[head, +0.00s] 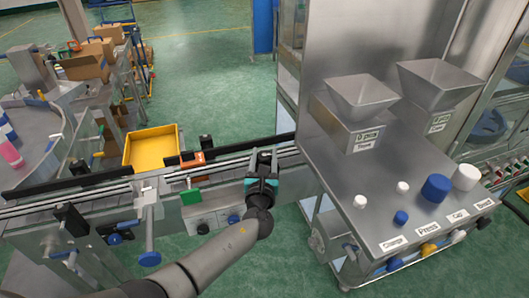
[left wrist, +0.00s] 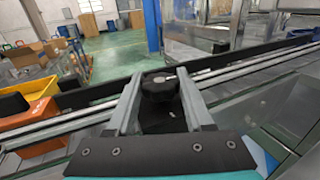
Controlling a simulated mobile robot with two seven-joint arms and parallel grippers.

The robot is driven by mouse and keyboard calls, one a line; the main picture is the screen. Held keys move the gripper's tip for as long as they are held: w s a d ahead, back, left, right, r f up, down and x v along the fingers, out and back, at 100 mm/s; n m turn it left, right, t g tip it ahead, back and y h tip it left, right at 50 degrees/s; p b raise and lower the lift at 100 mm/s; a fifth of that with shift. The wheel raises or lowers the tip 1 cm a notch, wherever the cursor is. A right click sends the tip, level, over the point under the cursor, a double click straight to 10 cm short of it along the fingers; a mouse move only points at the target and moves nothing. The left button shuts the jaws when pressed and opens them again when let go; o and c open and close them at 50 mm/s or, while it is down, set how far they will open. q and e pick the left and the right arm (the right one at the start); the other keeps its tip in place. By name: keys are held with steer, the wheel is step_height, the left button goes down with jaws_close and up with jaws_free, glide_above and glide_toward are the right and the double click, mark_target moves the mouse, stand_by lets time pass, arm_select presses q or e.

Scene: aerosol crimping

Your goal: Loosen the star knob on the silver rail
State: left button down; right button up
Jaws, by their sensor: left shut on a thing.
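The black star knob (left wrist: 159,86) shows in the left wrist view, on the near side of the silver rail (left wrist: 235,72). My left gripper (head: 264,157) is at the rail in the head view, just left of the steel cabinet. Its two fingers stand on either side of the knob and are shut on it. In the head view the gripper hides the knob. The silver rail (head: 95,192) runs from the left edge to the cabinet there. My right gripper is in neither view.
The steel cabinet (head: 345,205) with two hoppers, buttons and labels stands close on the right. An orange part (head: 192,160) and a yellow bin (head: 152,148) are along the rail to the left. A bracket with a blue knob (head: 150,259) hangs in front of the rail.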

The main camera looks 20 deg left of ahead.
arm_select(q)
steer(key=shift+n+g+y, duration=0.4)
steer(key=shift+n+y, duration=0.5)
steer(key=shift+y, duration=0.4)
steer(key=shift+y+b, duration=0.3)
steer(key=shift+c, duration=1.4)
jaws_free()
steer(key=shift+s, duration=0.1)
steer(key=v, duration=1.5)
steer(key=shift+p, duration=0.45)
steer(key=shift+r, duration=0.15)
